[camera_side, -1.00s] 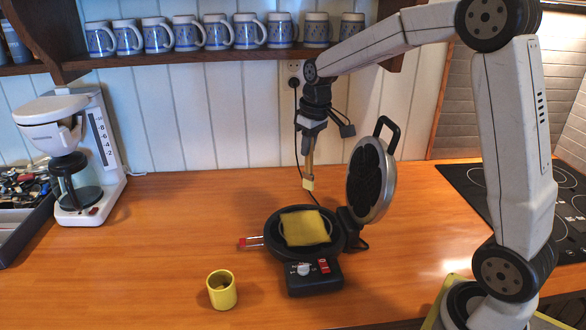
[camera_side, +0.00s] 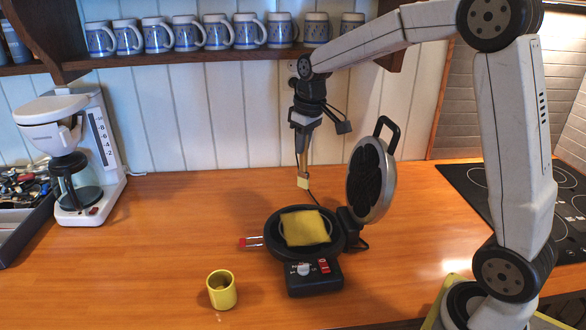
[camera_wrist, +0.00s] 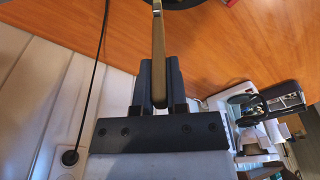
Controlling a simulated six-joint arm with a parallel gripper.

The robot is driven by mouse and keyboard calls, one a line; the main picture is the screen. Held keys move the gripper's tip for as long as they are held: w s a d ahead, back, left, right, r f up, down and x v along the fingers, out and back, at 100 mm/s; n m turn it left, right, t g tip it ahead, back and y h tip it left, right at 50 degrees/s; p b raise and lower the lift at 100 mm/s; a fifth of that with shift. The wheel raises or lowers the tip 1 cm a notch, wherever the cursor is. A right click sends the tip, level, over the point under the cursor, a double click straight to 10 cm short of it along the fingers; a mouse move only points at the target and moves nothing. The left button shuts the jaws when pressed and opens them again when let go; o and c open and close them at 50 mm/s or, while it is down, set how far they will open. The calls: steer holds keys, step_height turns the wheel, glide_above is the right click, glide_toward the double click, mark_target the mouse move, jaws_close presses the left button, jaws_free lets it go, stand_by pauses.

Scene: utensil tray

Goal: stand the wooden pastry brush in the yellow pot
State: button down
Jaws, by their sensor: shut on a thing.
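The yellow pot (camera_side: 222,291) stands upright on the counter at the front, left of the waffle iron. Its opening faces up. My gripper (camera_side: 302,140) is above the back of the counter, behind the waffle iron. It is shut on the wooden pastry brush (camera_side: 303,170), which hangs roughly upright with its pale bristle end down, clear of the counter. In the wrist view the brush's handle (camera_wrist: 158,55) runs up from between the dark fingers (camera_wrist: 159,85). Its far end is cut off by the top edge there.
An open waffle iron (camera_side: 342,232) with a yellow cloth-like square (camera_side: 305,228) on its plate stands between my gripper and the pot. A coffee maker (camera_side: 75,150) and utensil tray (camera_side: 25,215) are at the left. Mugs (camera_side: 246,30) line the shelf. The counter's left middle is clear.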

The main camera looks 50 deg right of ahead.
steer(key=s+a+r+n+y, duration=0.1)
steer(key=a+n, duration=0.7)
steer(key=a, duration=2)
steer(key=shift+s+a+r+n+g, duration=0.3)
steer(key=shift+s+a, duration=0.1)
steer(key=shift+s, duration=0.1)
steer(key=shift+f, duration=0.25)
step_height(320, 180, down, 11)
steer(key=shift+f, duration=0.15)
steer(key=c, duration=0.6)
jaws_free()
